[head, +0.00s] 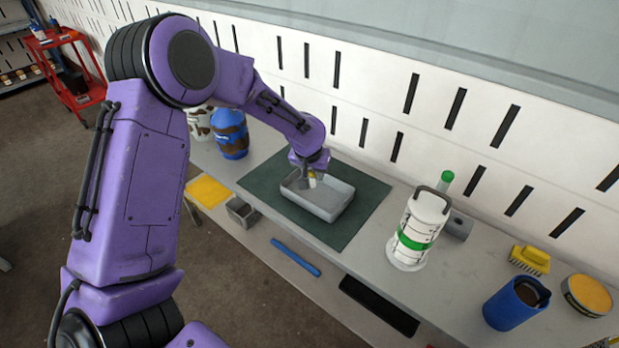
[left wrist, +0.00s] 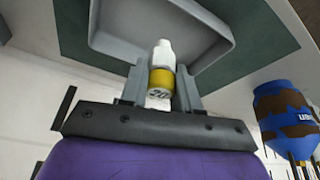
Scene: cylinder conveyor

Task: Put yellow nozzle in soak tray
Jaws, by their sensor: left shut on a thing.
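My left gripper (head: 309,178) is over the grey soak tray (head: 330,204), at its far left part. It is shut on the yellow nozzle, a white piece with a yellow band (left wrist: 161,82). In the left wrist view the nozzle stands between the two grey fingers, with its white tip pointing toward the tray (left wrist: 106,45). In the head view only a small bit of the nozzle shows at the fingers. I cannot tell whether its tip touches the tray floor. The tray looks empty otherwise. My right gripper is not in view.
The tray sits on a dark green mat (head: 360,217). A blue and brown container (head: 230,134) stands to the left. A white canister with a green band (head: 418,232), a blue cup (head: 512,306) and a yellow brush (head: 530,260) stand to the right.

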